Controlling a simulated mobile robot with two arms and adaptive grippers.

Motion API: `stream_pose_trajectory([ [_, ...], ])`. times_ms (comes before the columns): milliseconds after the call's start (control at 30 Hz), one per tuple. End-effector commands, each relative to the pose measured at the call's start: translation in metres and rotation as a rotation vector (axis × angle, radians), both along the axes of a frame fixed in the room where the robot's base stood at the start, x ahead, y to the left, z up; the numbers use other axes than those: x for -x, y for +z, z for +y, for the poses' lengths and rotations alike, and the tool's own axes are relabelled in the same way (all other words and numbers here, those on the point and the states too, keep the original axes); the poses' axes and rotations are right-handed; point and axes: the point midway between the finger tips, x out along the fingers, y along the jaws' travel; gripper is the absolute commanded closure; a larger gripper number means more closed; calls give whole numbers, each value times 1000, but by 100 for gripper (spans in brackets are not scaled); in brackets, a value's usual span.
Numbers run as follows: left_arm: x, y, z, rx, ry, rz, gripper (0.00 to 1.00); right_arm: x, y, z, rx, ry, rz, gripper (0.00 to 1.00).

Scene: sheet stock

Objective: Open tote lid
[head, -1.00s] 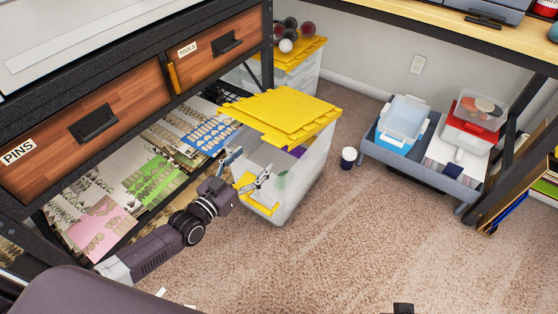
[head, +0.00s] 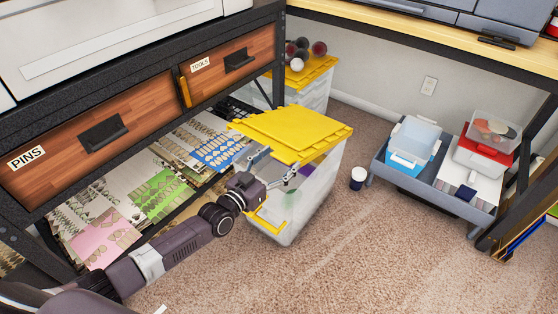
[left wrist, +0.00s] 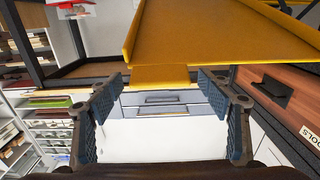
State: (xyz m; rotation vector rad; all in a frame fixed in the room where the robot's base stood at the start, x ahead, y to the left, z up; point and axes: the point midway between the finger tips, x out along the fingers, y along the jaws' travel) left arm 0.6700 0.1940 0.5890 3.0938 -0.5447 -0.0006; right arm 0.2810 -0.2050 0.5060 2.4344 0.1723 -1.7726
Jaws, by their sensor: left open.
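The tote (head: 318,190) is a clear box with a flat yellow lid (head: 292,128), standing on the carpet beside the shelf unit. The lid lies on top and looks closed. A yellow latch (head: 265,224) shows low on its near side. My left gripper (head: 277,164) is open at the near side of the tote, just below the lid's front edge. In the left wrist view, the lid (left wrist: 215,32) fills the top, and its yellow front tab (left wrist: 160,76) lies between the spread fingers (left wrist: 160,88). I cannot tell whether they touch it. My right gripper is not in view.
A second yellow-lidded tote (head: 318,72) with balls on it stands behind. The shelf unit with wooden drawers (head: 105,133) and sheets below is close on the left. The front carpet is clear.

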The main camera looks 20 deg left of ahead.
Motion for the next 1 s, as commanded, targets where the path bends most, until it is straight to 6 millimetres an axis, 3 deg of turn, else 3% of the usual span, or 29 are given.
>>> stream_pose_trajectory([
  [67, 0, 0, 0, 0, 0, 0, 30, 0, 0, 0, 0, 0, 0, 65],
  [600, 0, 0, 0, 0, 0, 0, 90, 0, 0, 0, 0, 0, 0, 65],
  [1000, -3, 9, -1, 1, 0, -4, 90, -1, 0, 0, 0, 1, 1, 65],
])
